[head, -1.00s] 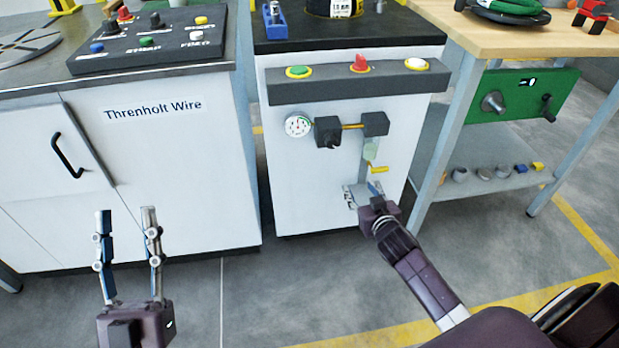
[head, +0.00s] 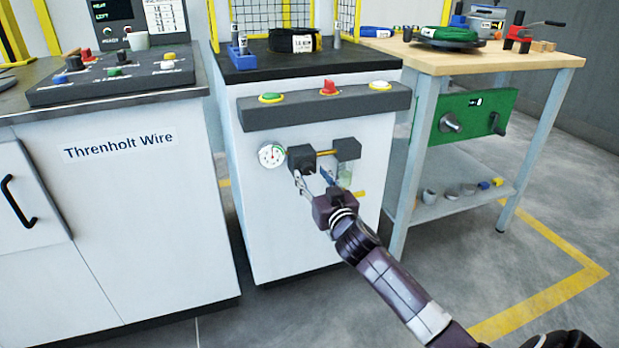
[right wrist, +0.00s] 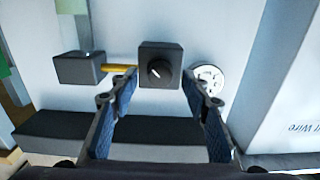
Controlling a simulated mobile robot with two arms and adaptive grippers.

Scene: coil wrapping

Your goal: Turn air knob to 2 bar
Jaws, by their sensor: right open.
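The air knob (right wrist: 159,72) is round and black with a white pointer line, on a black regulator block (right wrist: 159,50). In the head view the block (head: 301,157) sits on the white cabinet front, beside the round white pressure gauge (head: 271,155); the gauge also shows in the right wrist view (right wrist: 208,78). Its reading is too small to tell. My right gripper (head: 313,178) is open and empty in front of the block. In the right wrist view its fingers (right wrist: 160,92) are spread to either side of the knob, with a gap on each side. My left gripper is out of view.
A yellow pipe (head: 326,153) joins the regulator block to a second dark block (head: 347,149). A dark bar (head: 300,107) with green, red and white buttons juts out above. A wooden bench (head: 480,55) with a green panel (head: 478,117) stands to the right.

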